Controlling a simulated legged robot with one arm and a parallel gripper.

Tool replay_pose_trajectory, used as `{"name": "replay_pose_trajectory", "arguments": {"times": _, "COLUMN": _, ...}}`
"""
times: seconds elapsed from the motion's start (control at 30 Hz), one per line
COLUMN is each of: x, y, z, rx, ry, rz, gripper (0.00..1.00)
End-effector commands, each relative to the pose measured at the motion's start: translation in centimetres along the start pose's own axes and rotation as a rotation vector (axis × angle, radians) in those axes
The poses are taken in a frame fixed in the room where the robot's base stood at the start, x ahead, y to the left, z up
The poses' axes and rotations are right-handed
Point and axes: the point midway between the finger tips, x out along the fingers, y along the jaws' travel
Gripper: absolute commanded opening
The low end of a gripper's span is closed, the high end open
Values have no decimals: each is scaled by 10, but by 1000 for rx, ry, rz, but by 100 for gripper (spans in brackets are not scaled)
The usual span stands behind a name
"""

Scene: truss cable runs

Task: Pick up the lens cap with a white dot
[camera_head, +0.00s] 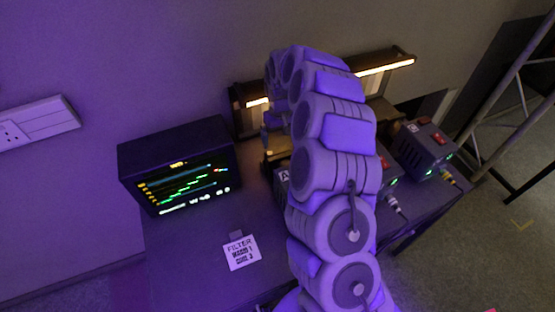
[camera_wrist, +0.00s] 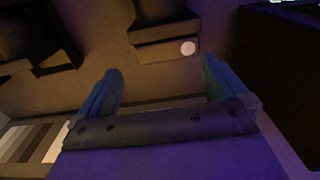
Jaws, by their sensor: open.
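In the wrist view my gripper (camera_wrist: 161,74) is open, its two blue fingers apart with nothing between them. A dark, blocky item with a round white dot (camera_wrist: 188,48) on its lower right lies beyond the fingertips, near the top edge. It looks like the lens cap with a white dot (camera_wrist: 160,50), but its full shape is cut off and dim. A second dark item (camera_wrist: 38,45) lies at the upper left; no dot shows on it. In the head view my arm hides most of the area around the gripper, and I cannot make out the cap.
A grey step chart (camera_wrist: 32,140) lies at the wrist view's lower left. In the head view, a lit monitor (camera_head: 185,180) and a FILTER card (camera_head: 241,253) are left of my arm. Boxes with red switches (camera_head: 424,150) stand right, and a lit lamp bar (camera_head: 385,67) is behind.

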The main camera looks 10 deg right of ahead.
Motion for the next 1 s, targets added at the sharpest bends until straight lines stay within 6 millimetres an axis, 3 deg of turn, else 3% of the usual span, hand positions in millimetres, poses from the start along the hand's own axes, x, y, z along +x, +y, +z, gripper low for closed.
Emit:
{"name": "replay_pose_trajectory", "arguments": {"times": 0.17, "x": 11, "y": -9, "z": -2, "rx": -2, "ry": -2, "rz": 8, "gripper": 100}}
{"name": "replay_pose_trajectory", "arguments": {"times": 0.3, "x": 31, "y": -15, "z": -5, "rx": -4, "ry": -5, "rz": 13, "gripper": 100}}
{"name": "replay_pose_trajectory", "arguments": {"times": 0.5, "x": 58, "y": -11, "z": -4, "rx": -2, "ry": -13, "rz": 5, "gripper": 100}}
{"name": "replay_pose_trajectory", "arguments": {"times": 0.73, "x": 59, "y": -8, "z": -4, "rx": -2, "ry": -11, "rz": 1, "gripper": 100}}
{"name": "replay_pose_trajectory", "arguments": {"times": 1.0, "x": 56, "y": -11, "z": -4, "rx": -2, "ry": -6, "rz": 8, "gripper": 74}}
